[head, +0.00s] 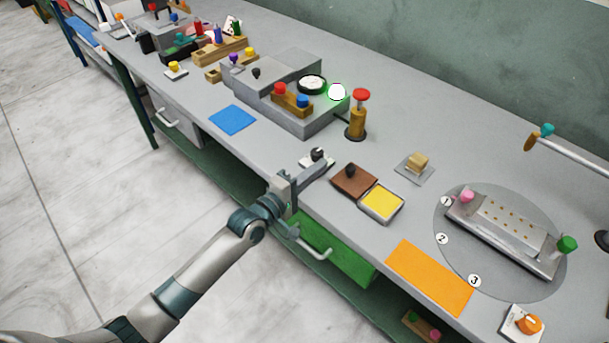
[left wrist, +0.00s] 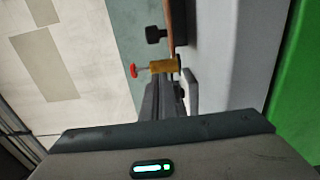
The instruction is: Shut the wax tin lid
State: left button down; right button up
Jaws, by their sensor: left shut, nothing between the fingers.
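The wax tin (head: 381,203) stands on the bench with its yellow wax showing. Its brown lid (head: 353,180), with a dark knob (head: 350,170), lies open on the tin's left side. In the left wrist view a brown edge (left wrist: 169,18) and a black knob (left wrist: 155,35) show at the top, likely the lid's. My left gripper (head: 321,169) is shut and empty, just left of the lid near the bench's front edge. Its fingers (left wrist: 165,100) also show in the left wrist view. I cannot tell whether they touch the lid. My right gripper is out of view.
A small plate with a dark knob (head: 317,156) sits just behind my left gripper. A red-topped brass post (head: 357,118) stands farther back. A wooden block on a grey plate (head: 416,166) is right of the lid. An orange mat (head: 430,277) lies at the front right.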

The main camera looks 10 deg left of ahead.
aim_at(333, 178)
pick_arm(q)
jog(key=d+p, duration=0.1)
jog(key=d, duration=0.2)
jog(key=shift+s+d+r+p, duration=0.1)
jog(key=shift+s+r+p, duration=0.05)
jog(key=shift+p, duration=0.25)
jog(key=shift+s+d, duration=0.25)
jog(key=shift+d, duration=0.2)
jog(key=shift+d, duration=0.1)
